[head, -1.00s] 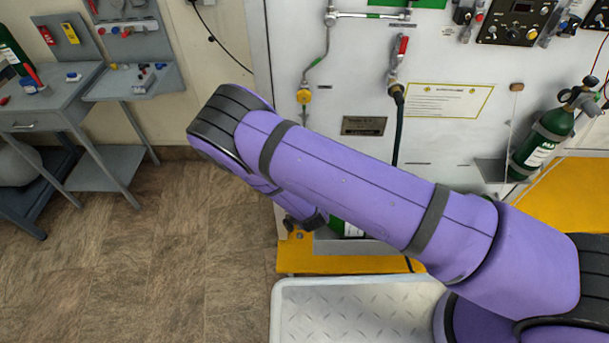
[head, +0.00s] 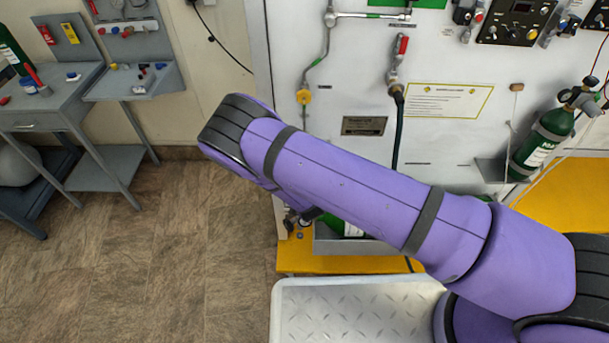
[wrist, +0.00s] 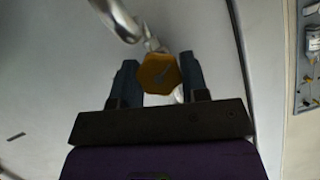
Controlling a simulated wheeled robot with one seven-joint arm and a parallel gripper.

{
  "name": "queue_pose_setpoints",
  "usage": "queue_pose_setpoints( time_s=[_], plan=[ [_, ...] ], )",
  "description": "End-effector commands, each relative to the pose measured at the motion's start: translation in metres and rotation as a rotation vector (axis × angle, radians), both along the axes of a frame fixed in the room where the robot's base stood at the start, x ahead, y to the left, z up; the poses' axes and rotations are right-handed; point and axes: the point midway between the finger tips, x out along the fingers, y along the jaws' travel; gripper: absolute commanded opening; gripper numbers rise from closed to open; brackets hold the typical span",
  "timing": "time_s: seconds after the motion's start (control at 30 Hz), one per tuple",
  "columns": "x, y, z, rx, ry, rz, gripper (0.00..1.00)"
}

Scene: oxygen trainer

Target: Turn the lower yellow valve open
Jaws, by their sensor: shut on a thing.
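A yellow hexagonal valve knob (wrist: 158,73) sits between the two dark fingers of my gripper (wrist: 159,72) in the wrist view, with a bent silver pipe running away from it to the upper left. My gripper is shut on this knob. In the head view my purple arm hides this knob and my fingers.
A red-handled valve (head: 402,46) with a black hose is on the panel (head: 455,140). A green cylinder (head: 543,143) stands at the right. A grey workbench (head: 60,92) is at the left. A yellow ledge (head: 300,261) runs below the panel. The floor at lower left is clear.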

Motion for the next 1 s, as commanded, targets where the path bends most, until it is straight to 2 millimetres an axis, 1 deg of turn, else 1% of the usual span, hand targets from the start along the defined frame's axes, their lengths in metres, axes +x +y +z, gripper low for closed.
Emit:
queue_pose_setpoints(
  time_s=[0.17, 0.5, 0.63, 0.8, 1.0],
  plan=[
    [0.0003, 0.0003, 0.0006, -0.045, -0.001, -0.002, 0.17],
    [0.0003, 0.0019, 0.0009, -0.301, 0.007, -0.001, 0.17],
    [0.0003, 0.0023, 0.0008, -0.372, 0.010, 0.000, 0.17],
    [0.0004, 0.0020, 0.0006, -0.410, 0.013, 0.000, 0.17],
    [0.0004, 0.0019, 0.0006, -0.412, 0.013, 0.000, 0.17]
  ],
)
